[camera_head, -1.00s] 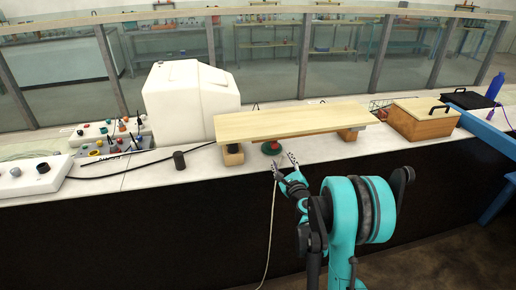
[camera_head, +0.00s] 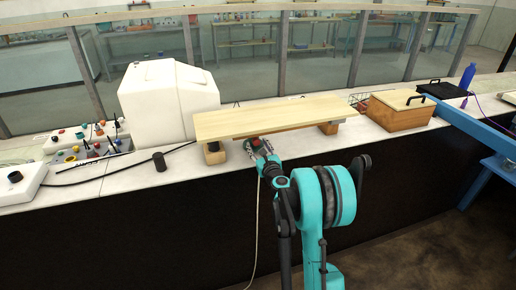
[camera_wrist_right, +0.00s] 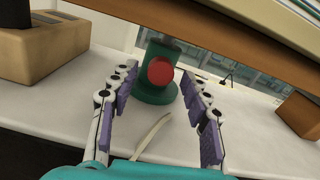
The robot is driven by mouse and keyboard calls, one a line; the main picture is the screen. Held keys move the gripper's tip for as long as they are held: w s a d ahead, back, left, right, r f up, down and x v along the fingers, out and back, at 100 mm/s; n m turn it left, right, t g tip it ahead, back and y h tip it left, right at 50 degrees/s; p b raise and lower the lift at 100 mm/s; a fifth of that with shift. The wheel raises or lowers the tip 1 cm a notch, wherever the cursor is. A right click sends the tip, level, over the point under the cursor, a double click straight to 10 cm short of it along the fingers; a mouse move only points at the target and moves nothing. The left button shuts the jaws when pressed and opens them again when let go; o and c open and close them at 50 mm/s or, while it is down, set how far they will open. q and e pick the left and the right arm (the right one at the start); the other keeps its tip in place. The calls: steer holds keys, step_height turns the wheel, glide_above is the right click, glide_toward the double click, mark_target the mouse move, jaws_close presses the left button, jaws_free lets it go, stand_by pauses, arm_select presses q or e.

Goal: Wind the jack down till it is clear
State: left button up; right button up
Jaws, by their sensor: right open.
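The jack (camera_wrist_right: 157,85) is dark green with a round red knob (camera_wrist_right: 160,71) facing me. It stands on the white bench top under the wooden board (camera_head: 270,118); its upper end is partly hidden at the board's underside, so I cannot tell whether it touches. My right gripper (camera_wrist_right: 157,108) is open in the right wrist view, its purple-padded fingers to either side of and short of the jack. In the head view the right gripper (camera_head: 259,148) covers most of the jack. The board rests over wooden blocks (camera_head: 214,153). My left gripper is not in view.
A pale cord (camera_wrist_right: 151,136) runs from near the jack over the bench edge. A white box (camera_head: 165,100) stands behind left, a dark cylinder (camera_head: 159,161) on the left, and a wooden box with a handle (camera_head: 402,110) on the right. A glass wall runs along the back.

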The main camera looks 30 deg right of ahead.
jaws_close()
steer(key=shift+n, duration=0.3)
steer(key=n, duration=0.4)
steer(key=shift+n+b, duration=0.35)
steer(key=shift+n, duration=0.05)
steer(key=n, duration=0.6)
steer(key=shift+r, duration=0.1)
steer(key=n, duration=0.4)
steer(key=shift+b, duration=0.3)
steer(key=n, duration=0.3)
steer(key=shift+r+n, duration=0.1)
steer(key=shift+n, duration=0.2)
steer(key=n, duration=0.6)
steer(key=shift+n, duration=0.3)
